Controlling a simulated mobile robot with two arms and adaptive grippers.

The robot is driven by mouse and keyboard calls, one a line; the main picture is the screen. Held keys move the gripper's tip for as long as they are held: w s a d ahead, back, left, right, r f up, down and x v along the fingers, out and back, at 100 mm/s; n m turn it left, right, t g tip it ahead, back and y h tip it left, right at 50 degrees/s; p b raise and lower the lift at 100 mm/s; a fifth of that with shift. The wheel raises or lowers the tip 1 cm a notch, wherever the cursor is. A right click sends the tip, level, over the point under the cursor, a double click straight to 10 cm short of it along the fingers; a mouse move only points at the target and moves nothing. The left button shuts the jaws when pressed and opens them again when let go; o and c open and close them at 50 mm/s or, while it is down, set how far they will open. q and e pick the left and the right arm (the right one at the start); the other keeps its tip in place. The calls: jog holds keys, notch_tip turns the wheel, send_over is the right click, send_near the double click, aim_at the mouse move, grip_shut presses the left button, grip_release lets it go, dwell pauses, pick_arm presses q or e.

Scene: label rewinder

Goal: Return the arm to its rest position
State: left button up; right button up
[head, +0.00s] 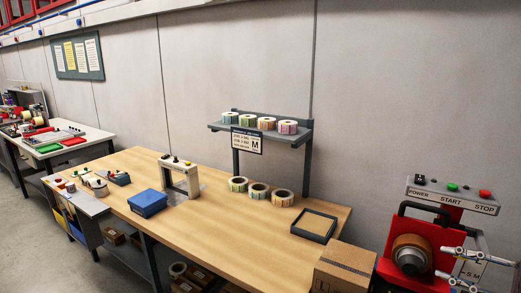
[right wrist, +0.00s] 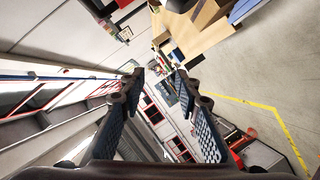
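My right gripper (head: 443,262) shows at the lower right edge of the head view as pale, jointed fingers in front of the red rewinder (head: 390,268). In the right wrist view the gripper (right wrist: 158,76) has two dark fingers with textured pads, spread apart with nothing between them. It seems to be in the air, not touching anything, though its distance from the rewinder is hard to tell. My left gripper is not in view.
The wooden bench (head: 215,232) carries label rolls (head: 259,192), a blue box (head: 147,203) and a dark tray (head: 314,226). A shelf (head: 262,131) holds more rolls.

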jog(key=s+a+f+m+g+h, duration=0.15)
jog(key=a+f+m, duration=0.25)
jog(key=a+f, duration=0.7)
jog(key=s+a+f+m+t+h, duration=0.1)
jog(key=s+a+f+m+h, duration=0.15)
jog(key=a+f, duration=0.75)
jog(key=s+a+f+m+g+h, duration=0.1)
jog(key=s+f+m+g+h, duration=0.1)
jog(key=s+f+m+h, duration=0.25)
jog(key=s+f+m+g, duration=0.3)
jog(key=s+m+g, duration=0.3)
jog(key=s, duration=1.1)
notch_tip(320, 180, down, 32)
jog(key=s+g+b, duration=0.1)
jog(key=s+b, duration=0.2)
jog(key=b, duration=0.1)
pick_arm(q)
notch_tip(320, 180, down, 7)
jog(key=b, duration=0.3)
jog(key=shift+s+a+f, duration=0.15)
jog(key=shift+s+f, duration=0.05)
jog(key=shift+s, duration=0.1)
pick_arm(e)
jog(key=s+d+f+g+h, duration=0.1)
jog(key=s+d+f, duration=0.2)
jog(key=s+f, duration=1.3)
jog(key=shift+f+n, duration=0.4)
jog(key=shift+f, duration=0.45)
